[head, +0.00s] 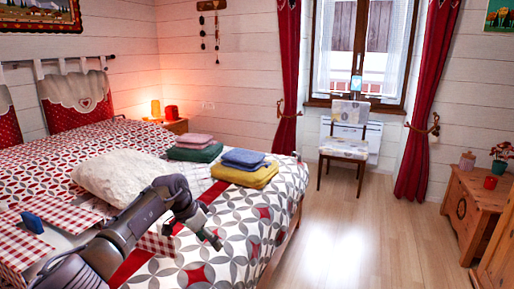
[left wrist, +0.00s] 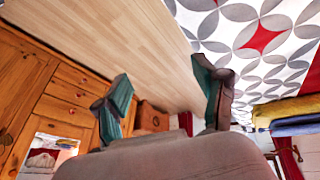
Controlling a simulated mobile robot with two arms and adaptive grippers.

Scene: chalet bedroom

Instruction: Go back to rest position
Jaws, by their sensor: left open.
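My left arm comes in from the lower left of the head view and reaches over the bed (head: 235,245). My left gripper (head: 212,236) is above the patterned bedspread near the bed's right edge. In the left wrist view, the two fingers of my left gripper (left wrist: 168,90) stand well apart with nothing between them. Wooden floor shows beyond them. My right gripper is in neither view.
Folded towels in pink and green (head: 195,147) and in blue and yellow (head: 245,168) lie on the bed behind my gripper. A white fluffy cushion (head: 120,175) lies beside my arm. A chair (head: 346,140) stands by the window. The floor (head: 360,230) is clear before the wooden chest (head: 472,205).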

